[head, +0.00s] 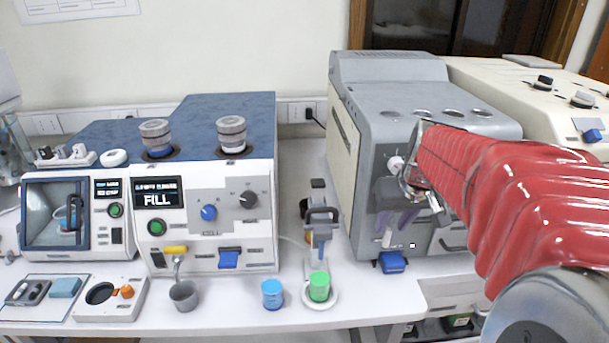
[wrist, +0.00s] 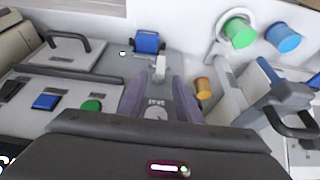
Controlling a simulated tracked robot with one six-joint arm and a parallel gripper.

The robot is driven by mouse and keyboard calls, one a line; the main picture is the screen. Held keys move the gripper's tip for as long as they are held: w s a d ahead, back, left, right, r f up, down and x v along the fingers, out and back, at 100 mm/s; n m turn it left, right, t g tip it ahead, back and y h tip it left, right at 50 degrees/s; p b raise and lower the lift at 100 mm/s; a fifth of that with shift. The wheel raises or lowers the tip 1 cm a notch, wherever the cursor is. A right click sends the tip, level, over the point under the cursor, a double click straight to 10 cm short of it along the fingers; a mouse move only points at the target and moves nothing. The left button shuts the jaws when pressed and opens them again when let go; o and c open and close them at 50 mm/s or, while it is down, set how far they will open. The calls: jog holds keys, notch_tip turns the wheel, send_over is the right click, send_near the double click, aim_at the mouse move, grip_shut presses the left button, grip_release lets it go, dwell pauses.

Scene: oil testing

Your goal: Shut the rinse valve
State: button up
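My gripper (head: 397,226) is at the front of the grey machine (head: 435,150), pointing down. In the wrist view its two purple-grey fingers (wrist: 160,84) are apart, with no object clearly pinched between them. A small white lever (wrist: 160,68) stands between and just beyond the fingertips; it also shows in the head view (head: 387,238). A blue handle (wrist: 147,42) sits just past it, low on the machine's front in the head view (head: 391,262). No readable label tells which part is the rinse valve. Whether a finger touches the lever I cannot tell.
A green-capped container (head: 318,287) and a blue-capped one (head: 272,293) stand left on the bench. A clamp-like stand (head: 320,215) is between the machines. The left machine (head: 228,150) reads FILL and has a yellow lever (head: 175,249). A cream machine (head: 545,90) stands right.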

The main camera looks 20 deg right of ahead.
aim_at(388, 229)
jog(key=shift+x, duration=2.1)
grip_shut()
jog(key=shift+a, duration=0.1)
